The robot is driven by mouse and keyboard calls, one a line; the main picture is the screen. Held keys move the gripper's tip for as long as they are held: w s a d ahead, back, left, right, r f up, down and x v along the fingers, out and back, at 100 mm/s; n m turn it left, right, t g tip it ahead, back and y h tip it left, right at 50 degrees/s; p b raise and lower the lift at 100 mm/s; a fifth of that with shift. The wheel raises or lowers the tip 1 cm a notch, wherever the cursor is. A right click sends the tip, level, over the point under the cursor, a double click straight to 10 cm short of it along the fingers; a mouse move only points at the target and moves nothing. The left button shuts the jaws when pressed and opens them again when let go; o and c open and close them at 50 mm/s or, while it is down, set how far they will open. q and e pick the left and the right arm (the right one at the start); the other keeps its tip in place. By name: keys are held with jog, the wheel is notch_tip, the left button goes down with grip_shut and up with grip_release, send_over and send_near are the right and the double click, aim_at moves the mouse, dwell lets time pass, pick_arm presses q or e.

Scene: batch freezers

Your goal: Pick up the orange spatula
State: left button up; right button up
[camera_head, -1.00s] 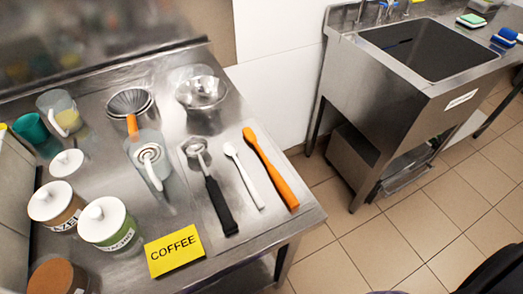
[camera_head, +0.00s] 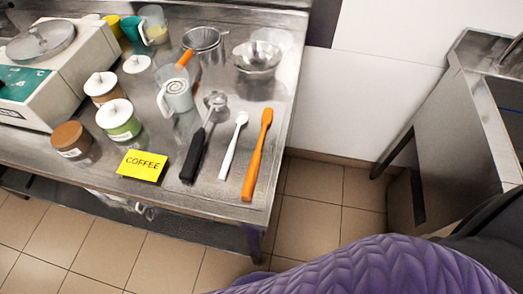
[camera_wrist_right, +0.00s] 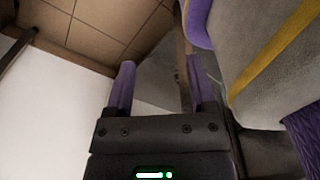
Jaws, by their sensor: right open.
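The orange spatula (camera_head: 257,155) lies on the right part of the steel table, to the right of a white spoon (camera_head: 233,145) and a black-handled scoop (camera_head: 199,140). Nothing covers it in the head view. My right gripper (camera_wrist_right: 157,75) shows in the right wrist view with its two purple fingers apart and nothing between them. It is away from the spatula, which is not in that view. In the head view only my purple arm shows at the bottom right. My left gripper is in neither view.
A yellow COFFEE sign (camera_head: 142,166) stands near the table's front edge. Lidded jars (camera_head: 119,120), a clear pitcher (camera_head: 175,95), a strainer (camera_head: 204,40) and a metal bowl (camera_head: 258,60) stand behind and left. A machine (camera_head: 60,65) is at far left. A sink unit (camera_head: 455,105) stands right.

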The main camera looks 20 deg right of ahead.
jog(key=w+a+r+t+y+p, duration=0.15)
jog(key=w+r+p, duration=0.3)
jog(key=r, duration=0.75)
jog(key=w+a+r+m+p, duration=0.1)
jog(key=w+a+r+p, duration=0.3)
jog(key=r, duration=0.9)
jog(key=w+a+r+t+p, duration=0.15)
jog(key=w+r, duration=0.45)
jog(key=r, duration=0.6)
jog(key=m+g+h, duration=0.1)
jog(key=m+g, duration=0.3)
jog(key=m, duration=0.4)
send_over(253, 166)
jog(key=shift+h, duration=0.25)
notch_tip(253, 166, down, 10)
jog(key=b, duration=0.3)
jog(key=shift+r+b, duration=0.15)
jog(key=shift+b, duration=0.2)
